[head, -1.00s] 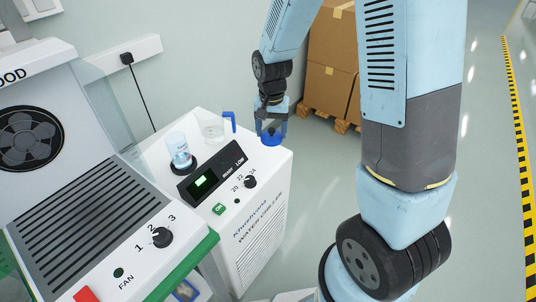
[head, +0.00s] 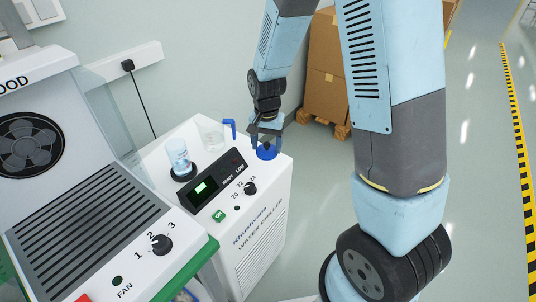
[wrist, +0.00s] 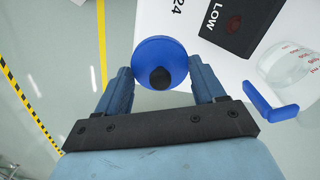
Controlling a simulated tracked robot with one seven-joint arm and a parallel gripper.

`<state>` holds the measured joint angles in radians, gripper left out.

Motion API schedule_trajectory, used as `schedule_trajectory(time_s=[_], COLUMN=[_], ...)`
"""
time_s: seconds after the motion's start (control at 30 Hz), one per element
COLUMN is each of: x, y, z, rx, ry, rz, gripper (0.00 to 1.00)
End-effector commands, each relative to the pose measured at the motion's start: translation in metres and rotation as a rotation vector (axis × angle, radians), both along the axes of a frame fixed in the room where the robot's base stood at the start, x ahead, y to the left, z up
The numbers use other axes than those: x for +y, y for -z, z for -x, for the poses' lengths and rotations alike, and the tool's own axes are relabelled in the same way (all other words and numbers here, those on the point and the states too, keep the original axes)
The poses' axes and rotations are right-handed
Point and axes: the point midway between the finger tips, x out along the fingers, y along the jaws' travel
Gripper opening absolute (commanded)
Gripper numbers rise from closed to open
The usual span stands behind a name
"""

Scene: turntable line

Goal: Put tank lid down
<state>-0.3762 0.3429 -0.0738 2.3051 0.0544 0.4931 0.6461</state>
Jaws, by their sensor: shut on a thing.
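The tank lid (head: 266,152) is a round blue disc with a black knob. My gripper (head: 266,136) is shut on it from above, at the back right corner of the white water chiller (head: 262,222). In the wrist view the lid (wrist: 160,52) sits between the two fingertips of my gripper (wrist: 163,78). There it overlaps the edge of the chiller's top, with floor showing beyond. I cannot tell whether the lid touches the top. A clear bottle (head: 178,154) stands in a black ring (head: 184,175) on the chiller.
A clear jug with a blue handle (head: 212,134) stands left of the lid; its handle also shows near my right finger in the wrist view (wrist: 272,105). The chiller's dark display panel (head: 215,182) is in front. A fume hood (head: 85,215) stands left, cardboard boxes (head: 330,75) behind.

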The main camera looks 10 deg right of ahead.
Motion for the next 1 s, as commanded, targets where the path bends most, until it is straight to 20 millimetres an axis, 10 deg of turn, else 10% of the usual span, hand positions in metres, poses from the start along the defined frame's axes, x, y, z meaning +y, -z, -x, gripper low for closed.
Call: schedule_trajectory(time_s=[1.0], x=[-0.010], y=[0.087], z=[-0.044], rx=[0.002], ry=[0.000], rz=[0.000], gripper=[0.40])
